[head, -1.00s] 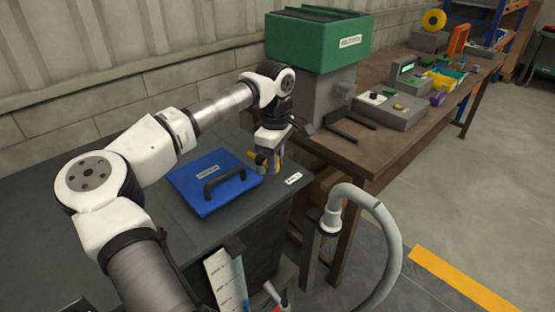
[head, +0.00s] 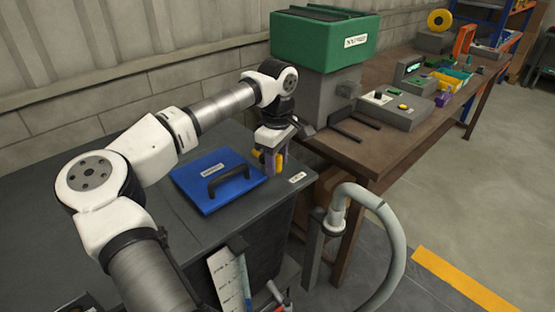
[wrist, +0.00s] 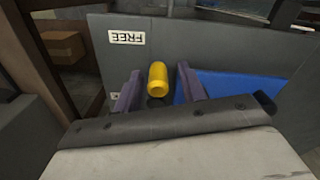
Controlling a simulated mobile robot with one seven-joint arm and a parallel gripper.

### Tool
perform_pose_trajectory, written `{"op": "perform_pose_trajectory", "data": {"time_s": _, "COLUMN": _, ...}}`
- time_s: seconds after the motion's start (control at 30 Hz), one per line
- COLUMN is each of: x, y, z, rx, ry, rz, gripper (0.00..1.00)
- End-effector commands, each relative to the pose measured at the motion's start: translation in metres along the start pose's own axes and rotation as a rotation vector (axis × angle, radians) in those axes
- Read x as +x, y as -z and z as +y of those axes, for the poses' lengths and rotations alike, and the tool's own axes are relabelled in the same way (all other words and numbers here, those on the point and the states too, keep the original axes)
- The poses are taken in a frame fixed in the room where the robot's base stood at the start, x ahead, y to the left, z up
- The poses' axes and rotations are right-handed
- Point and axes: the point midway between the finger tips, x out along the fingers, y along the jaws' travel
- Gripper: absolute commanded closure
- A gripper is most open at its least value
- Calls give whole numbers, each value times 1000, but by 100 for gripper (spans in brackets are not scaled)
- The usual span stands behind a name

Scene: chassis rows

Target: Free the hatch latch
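The blue hatch lid (head: 205,194) with its black handle (head: 229,181) lies flat on the dark grey cabinet top (head: 190,233). A yellow latch knob (head: 257,155) is at the lid's right corner, partly hidden by my gripper (head: 272,168). In the wrist view the knob (wrist: 158,78) stands between the two purple fingers of my gripper (wrist: 158,92), with a gap on each side. The fingers are open around it and look not to touch it. The blue lid (wrist: 235,86) is right of the fingers there.
A white label (head: 297,177) lies on the cabinet top right of the gripper; it reads FREE, upside down, in the wrist view (wrist: 127,37). A green-topped grey machine (head: 322,90) stands behind on a brown workbench (head: 372,152). A grey hose (head: 392,235) loops up at the front right.

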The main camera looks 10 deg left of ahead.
Motion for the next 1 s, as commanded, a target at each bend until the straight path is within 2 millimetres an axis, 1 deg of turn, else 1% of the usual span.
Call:
{"op": "perform_pose_trajectory", "data": {"time_s": 0.23, "x": -2, "y": 0, "z": 1, "rx": 1, "ry": -2, "rz": 0, "gripper": 59}}
{"op": "perform_pose_trajectory", "data": {"time_s": 0.37, "x": -14, "y": 0, "z": 1, "rx": 1, "ry": -3, "rz": 2, "gripper": 59}}
{"op": "perform_pose_trajectory", "data": {"time_s": 0.47, "x": -33, "y": 0, "z": 1, "rx": 1, "ry": -4, "rz": 3, "gripper": 59}}
{"op": "perform_pose_trajectory", "data": {"time_s": 0.7, "x": -90, "y": 0, "z": 1, "rx": 0, "ry": -4, "rz": 3, "gripper": 59}}
{"op": "perform_pose_trajectory", "data": {"time_s": 0.8, "x": -109, "y": 0, "z": 1, "rx": -1, "ry": -3, "rz": 1, "gripper": 59}}
{"op": "perform_pose_trajectory", "data": {"time_s": 0.9, "x": -124, "y": 0, "z": 1, "rx": -1, "ry": -2, "rz": 1, "gripper": 59}}
{"op": "perform_pose_trajectory", "data": {"time_s": 1.0, "x": -133, "y": 0, "z": 0, "rx": 1, "ry": -1, "rz": 1, "gripper": 59}}
